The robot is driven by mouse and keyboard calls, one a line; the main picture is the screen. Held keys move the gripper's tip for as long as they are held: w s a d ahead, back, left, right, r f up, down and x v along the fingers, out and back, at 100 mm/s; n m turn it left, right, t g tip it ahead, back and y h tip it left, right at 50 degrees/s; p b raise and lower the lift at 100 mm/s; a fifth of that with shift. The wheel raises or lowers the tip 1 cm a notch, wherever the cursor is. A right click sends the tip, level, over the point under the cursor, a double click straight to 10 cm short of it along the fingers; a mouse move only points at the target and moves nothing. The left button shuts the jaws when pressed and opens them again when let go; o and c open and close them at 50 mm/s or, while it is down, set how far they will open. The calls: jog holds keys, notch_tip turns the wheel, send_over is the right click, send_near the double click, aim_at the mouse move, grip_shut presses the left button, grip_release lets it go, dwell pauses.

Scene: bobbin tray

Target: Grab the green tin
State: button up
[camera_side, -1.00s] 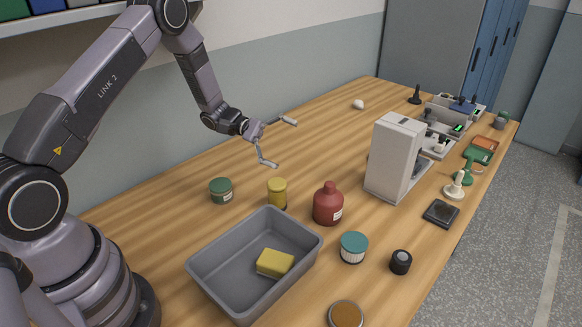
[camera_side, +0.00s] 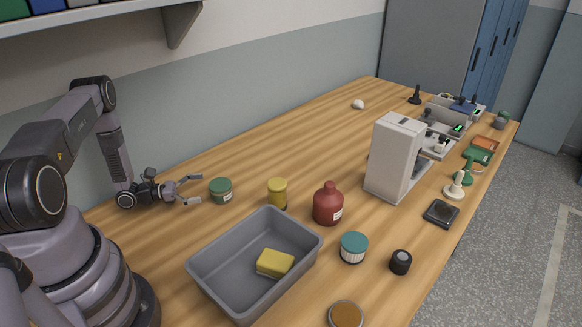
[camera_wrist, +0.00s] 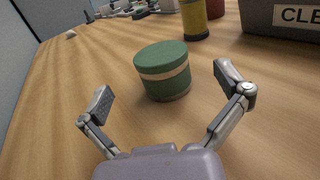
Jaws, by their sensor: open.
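The green tin (camera_side: 221,191) is a short round tin with a pale band, upright on the wooden table near the wall. In the wrist view the green tin (camera_wrist: 164,71) stands just ahead of my gripper (camera_wrist: 166,85), about midway between the line of its two spread fingers. My gripper (camera_side: 196,190) is low over the table in the side view, to the left of the tin, with its fingers pointing at it. The jaws are open and empty. In the wrist view the tin looks slightly beyond the fingertips.
A yellow tin (camera_side: 277,194) stands to the right of the green tin. A grey bin (camera_side: 213,283) with a yellow sponge (camera_side: 275,263) is in front. A red bottle (camera_side: 328,205) and a teal-lidded jar (camera_side: 353,247) stand further right. The table behind the tins is clear.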

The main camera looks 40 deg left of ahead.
aim_at(220, 184)
jog(key=x, duration=0.5)
jog(key=shift+w+d, duration=0.15)
jog(key=shift+w, duration=0.05)
jog(key=c, duration=1.3)
